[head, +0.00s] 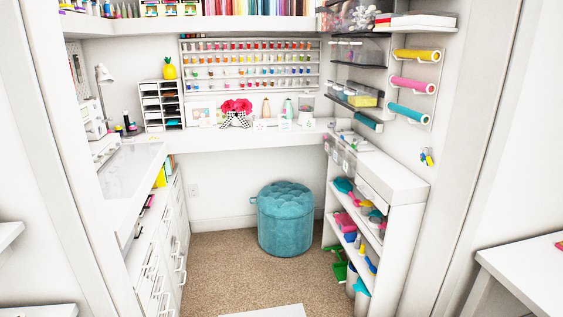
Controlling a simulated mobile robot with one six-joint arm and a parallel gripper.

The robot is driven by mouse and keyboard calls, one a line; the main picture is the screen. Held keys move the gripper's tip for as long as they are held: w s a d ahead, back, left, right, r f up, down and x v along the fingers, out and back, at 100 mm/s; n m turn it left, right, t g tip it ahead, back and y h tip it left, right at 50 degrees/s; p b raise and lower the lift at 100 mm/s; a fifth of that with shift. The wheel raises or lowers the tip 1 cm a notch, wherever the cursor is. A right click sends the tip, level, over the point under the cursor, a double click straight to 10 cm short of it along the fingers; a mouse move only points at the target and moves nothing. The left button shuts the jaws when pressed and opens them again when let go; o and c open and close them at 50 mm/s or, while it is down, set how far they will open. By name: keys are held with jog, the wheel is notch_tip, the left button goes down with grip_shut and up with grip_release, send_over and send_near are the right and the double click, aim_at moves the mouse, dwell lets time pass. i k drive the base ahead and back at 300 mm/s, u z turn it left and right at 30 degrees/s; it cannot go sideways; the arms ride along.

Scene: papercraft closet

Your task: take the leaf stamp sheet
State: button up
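I cannot pick out a leaf stamp sheet in the head view; the small items are too fine to tell apart at this distance. Small white cards or sheets stand on the back counter (210,146), some around a red bow with checkered ribbon (236,113). A white desktop organizer (161,105) with several dark-edged slots stands at the counter's left end. What lies in its slots is too small to read. My gripper is not in view.
A teal tufted stool (285,219) stands on the carpet (228,268) under the back counter. White drawers (160,250) line the left, and a filled white shelf unit (401,220) stands right. A white table (535,275) is outside at right.

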aim_at(308, 124)
jog(key=z, duration=0.2)
jog(key=i, duration=1.6)
jog(key=u, duration=0.35)
jog(key=i, duration=0.8)
jog(key=u, duration=0.55)
jog(key=i, duration=0.85)
jog(key=u, duration=0.35)
